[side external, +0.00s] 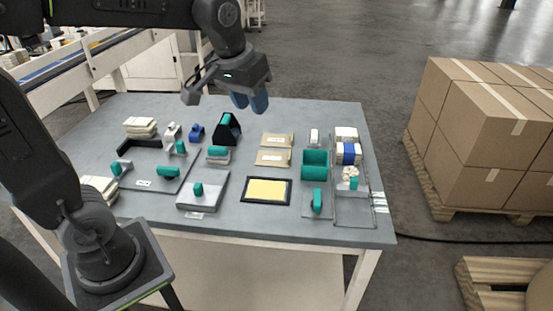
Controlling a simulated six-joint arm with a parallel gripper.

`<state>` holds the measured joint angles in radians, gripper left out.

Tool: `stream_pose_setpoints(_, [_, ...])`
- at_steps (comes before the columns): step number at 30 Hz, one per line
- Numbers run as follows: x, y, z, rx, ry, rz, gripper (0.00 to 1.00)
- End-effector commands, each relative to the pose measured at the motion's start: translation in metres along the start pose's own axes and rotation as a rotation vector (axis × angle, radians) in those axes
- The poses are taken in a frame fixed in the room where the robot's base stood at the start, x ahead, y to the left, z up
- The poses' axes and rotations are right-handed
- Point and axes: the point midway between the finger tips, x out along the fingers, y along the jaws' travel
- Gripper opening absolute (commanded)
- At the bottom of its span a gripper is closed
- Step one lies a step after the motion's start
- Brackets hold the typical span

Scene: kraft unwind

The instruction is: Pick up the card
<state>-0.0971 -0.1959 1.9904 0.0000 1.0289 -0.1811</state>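A flat yellow rectangle in a black frame (266,191) lies near the front middle of the table; I cannot tell whether it is the card. Two kraft envelopes with pale labels, one farther back (277,139) and one nearer (272,157), lie behind it. My gripper (250,102) hangs above the back of the table, well clear of all of these.
The grey table (225,225) holds a tray with teal-handled pieces (145,184), a grey block with a teal knob (203,191), a teal bin (315,165) and a wire rack (353,215) at right. A black-and-teal holder (228,129) stands near the gripper. Cartons (480,135) stand beyond.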

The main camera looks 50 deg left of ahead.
Motion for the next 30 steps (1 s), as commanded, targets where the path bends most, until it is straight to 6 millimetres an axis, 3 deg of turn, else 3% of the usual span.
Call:
stream_pose_setpoints(1, [0.011,-0.002,-0.022,-0.040,-0.029,-0.011,0.36])
stream_pose_setpoints(6, [0.051,-0.011,-0.084,-0.166,-0.105,-0.041,0.36])
stream_pose_setpoints(12, [0.118,-0.032,-0.142,-0.317,-0.192,-0.082,0.36])
stream_pose_setpoints(15, [0.154,-0.045,-0.162,-0.386,-0.230,-0.101,0.36])
stream_pose_setpoints(21, [0.206,-0.064,-0.180,-0.479,-0.280,-0.128,0.36])
stream_pose_setpoints(30, [0.242,-0.070,-0.176,-0.505,-0.296,-0.137,0.36])
